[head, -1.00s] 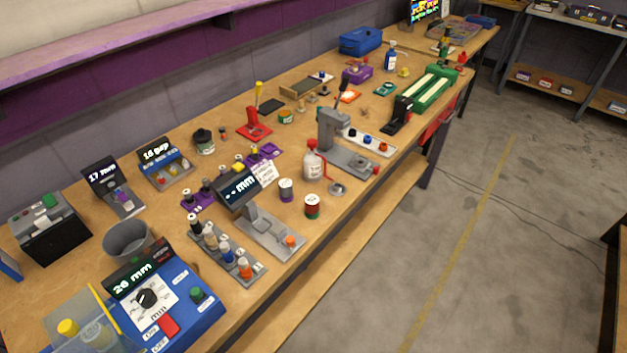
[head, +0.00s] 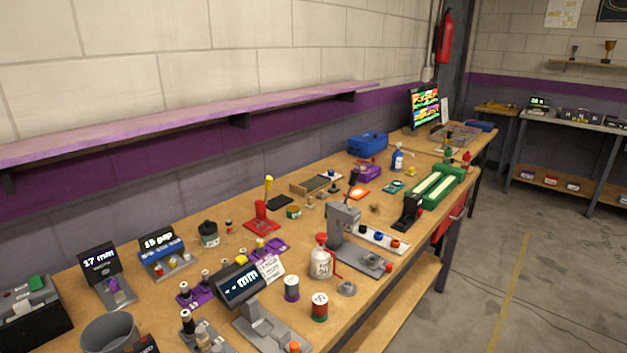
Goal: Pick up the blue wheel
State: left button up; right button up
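A small blue wheel (head: 378,237) sits on a white tray (head: 387,248) near the front edge of the workbench. It is between a black wheel (head: 362,231) and a red wheel (head: 395,243). The wheels are small in this view, so fine detail is hard to tell. Neither of my grippers shows in the head view.
A grey press (head: 343,225) stands just left of the tray, and a green and black track device (head: 435,190) beyond it. The workbench (head: 290,330) is crowded. Open floor (head: 480,270) lies to the right.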

aim_at(106, 273)
jog(key=u, duration=1.4)
